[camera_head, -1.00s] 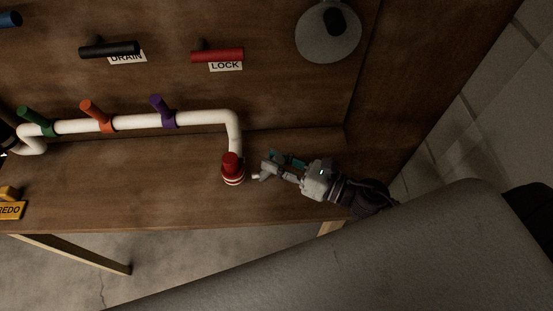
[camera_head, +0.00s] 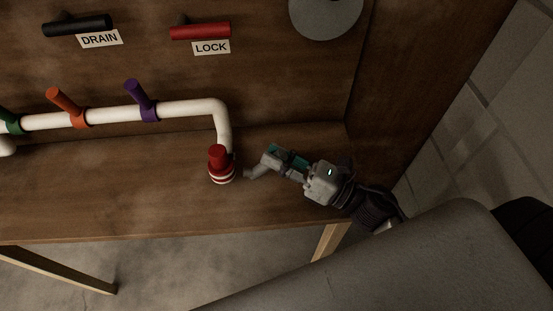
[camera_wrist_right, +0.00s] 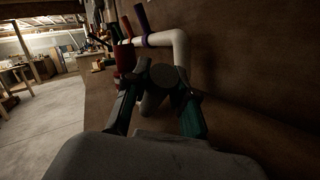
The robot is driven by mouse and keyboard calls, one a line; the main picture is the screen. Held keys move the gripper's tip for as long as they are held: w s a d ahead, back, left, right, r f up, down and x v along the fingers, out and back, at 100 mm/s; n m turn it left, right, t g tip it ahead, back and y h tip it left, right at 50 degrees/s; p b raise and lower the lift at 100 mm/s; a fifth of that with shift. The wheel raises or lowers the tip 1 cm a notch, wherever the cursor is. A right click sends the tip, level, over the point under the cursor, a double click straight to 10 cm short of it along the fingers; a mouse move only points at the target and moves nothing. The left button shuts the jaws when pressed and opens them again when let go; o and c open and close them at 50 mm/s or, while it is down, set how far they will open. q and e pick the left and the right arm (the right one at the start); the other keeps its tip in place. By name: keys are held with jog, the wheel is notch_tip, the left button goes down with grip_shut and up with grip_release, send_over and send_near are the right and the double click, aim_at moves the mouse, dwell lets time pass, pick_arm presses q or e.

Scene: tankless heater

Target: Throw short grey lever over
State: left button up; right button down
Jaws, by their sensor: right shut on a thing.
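My right gripper (camera_head: 262,168) is low over the wooden shelf, just right of the red-capped pipe end (camera_head: 221,165). In the right wrist view, a dark grey, round-ended piece (camera_wrist_right: 166,76) sits between its fingertips. It looks like the short grey lever, and the gripper is shut on it. The lever's base and its join to anything are hidden by the fingers and dim light. In the head view I cannot clearly separate the lever from the grey fingers. My left gripper is not in view.
The white pipe (camera_head: 180,109) carries purple (camera_head: 140,96), orange (camera_head: 65,104) and green handles. A black DRAIN handle (camera_head: 78,26) and a red LOCK handle (camera_head: 200,31) are on the back panel. A side panel (camera_head: 427,75) stands to the right. The front shelf (camera_head: 120,205) is clear.

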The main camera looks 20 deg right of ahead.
jog(key=c, duration=0.9)
grip_release()
jog(key=v, duration=1.2)
